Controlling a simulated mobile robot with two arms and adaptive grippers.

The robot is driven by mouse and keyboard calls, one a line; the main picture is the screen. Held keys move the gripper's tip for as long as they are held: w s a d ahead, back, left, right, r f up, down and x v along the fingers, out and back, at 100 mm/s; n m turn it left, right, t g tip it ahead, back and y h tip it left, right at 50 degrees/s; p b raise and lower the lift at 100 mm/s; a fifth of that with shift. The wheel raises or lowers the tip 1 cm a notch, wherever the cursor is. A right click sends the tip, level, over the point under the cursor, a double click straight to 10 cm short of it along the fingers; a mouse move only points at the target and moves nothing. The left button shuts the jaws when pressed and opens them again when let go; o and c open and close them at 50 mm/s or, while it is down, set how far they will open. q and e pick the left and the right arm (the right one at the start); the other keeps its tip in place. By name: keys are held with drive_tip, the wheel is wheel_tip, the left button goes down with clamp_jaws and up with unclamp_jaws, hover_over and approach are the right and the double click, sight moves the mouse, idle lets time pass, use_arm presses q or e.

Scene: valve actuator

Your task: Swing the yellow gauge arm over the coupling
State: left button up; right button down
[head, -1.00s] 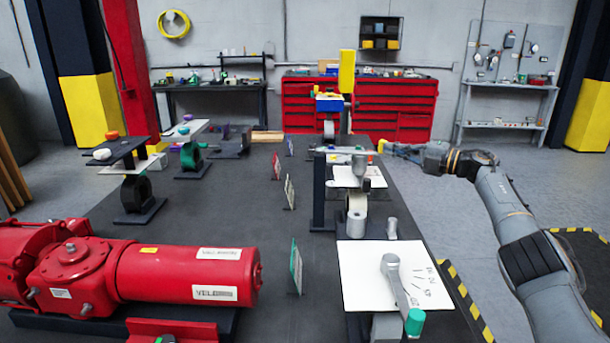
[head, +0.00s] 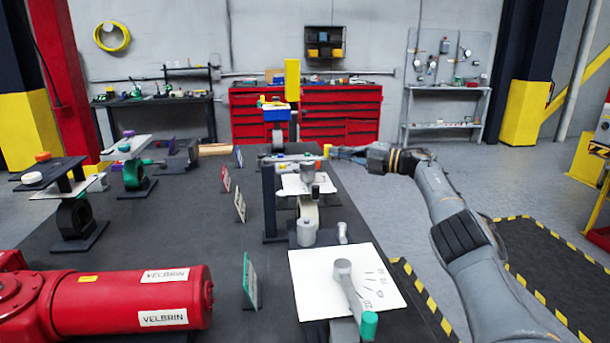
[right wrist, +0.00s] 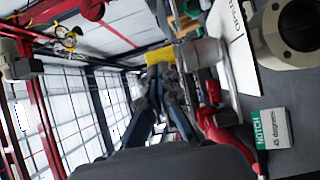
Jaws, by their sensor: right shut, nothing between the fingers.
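A grey gauge arm with a yellow end (head: 327,150) lies roughly level across the upright at the middle bench station. My right gripper (head: 338,152) is shut and empty, with its tips close beside the yellow end; I cannot tell whether they touch. In the right wrist view the yellow end (right wrist: 160,57) shows just beyond my dark fingers (right wrist: 163,82). Below the arm stand a metal knob (head: 307,172) and a white plate (head: 290,186); I cannot tell which part is the coupling. My left gripper is out of view.
A white dial plate with a green-tipped lever (head: 369,325) is nearest me at right. A red actuator (head: 120,300) fills the lower left. Small upright cards (head: 239,206) line the bench. A notch card (right wrist: 271,129) shows in the wrist view. Floor right of the bench is open.

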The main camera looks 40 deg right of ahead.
drive_tip(key=v, duration=1.2)
